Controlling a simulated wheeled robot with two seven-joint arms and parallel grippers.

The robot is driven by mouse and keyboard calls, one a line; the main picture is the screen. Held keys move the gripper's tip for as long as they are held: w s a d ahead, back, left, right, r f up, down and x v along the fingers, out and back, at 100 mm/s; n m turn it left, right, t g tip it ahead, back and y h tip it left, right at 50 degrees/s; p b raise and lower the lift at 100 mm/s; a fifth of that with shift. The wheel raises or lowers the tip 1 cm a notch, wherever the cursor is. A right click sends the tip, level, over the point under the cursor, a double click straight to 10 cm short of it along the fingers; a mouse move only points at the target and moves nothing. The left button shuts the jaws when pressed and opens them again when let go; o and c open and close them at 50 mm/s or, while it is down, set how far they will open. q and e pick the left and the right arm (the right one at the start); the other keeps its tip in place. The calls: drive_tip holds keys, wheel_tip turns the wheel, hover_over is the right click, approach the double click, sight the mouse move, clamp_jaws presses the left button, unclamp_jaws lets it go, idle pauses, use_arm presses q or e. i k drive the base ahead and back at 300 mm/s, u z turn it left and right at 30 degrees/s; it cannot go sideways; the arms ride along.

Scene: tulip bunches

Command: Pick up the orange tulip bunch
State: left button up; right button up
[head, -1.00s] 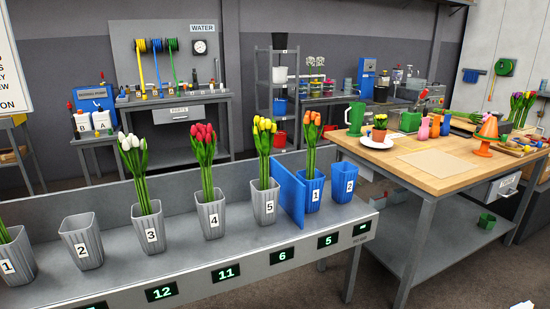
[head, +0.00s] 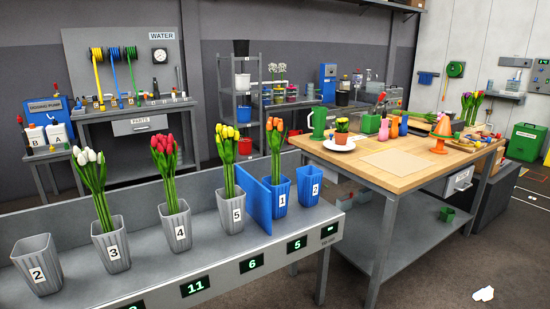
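The orange tulip bunch (head: 276,147) stands upright in the blue bucket marked 1 (head: 279,199), near the right end of the grey bench (head: 150,257). A blue divider panel (head: 251,203) stands just left of that bucket. An empty-looking blue bucket marked 2 (head: 310,186) is to its right. The yellow tulips (head: 227,150) stand in grey bucket 5 (head: 231,211), on the other side of the divider. Neither of my grippers shows in the head view.
Red tulips (head: 167,162) and white tulips (head: 93,175) stand in grey buckets 4 (head: 175,228) and 3 (head: 111,246); grey bucket 2 (head: 37,264) looks empty. A wooden-topped table (head: 416,174) with pots and tools is to the right. Open floor (head: 440,276) lies at front right.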

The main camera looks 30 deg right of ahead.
sight(274, 139)
drive_tip(key=z, duration=0.6)
drive_tip(key=i, duration=0.65)
drive_tip(key=z, duration=0.6)
drive_tip(key=i, duration=1.05)
drive_tip(key=u, duration=0.4)
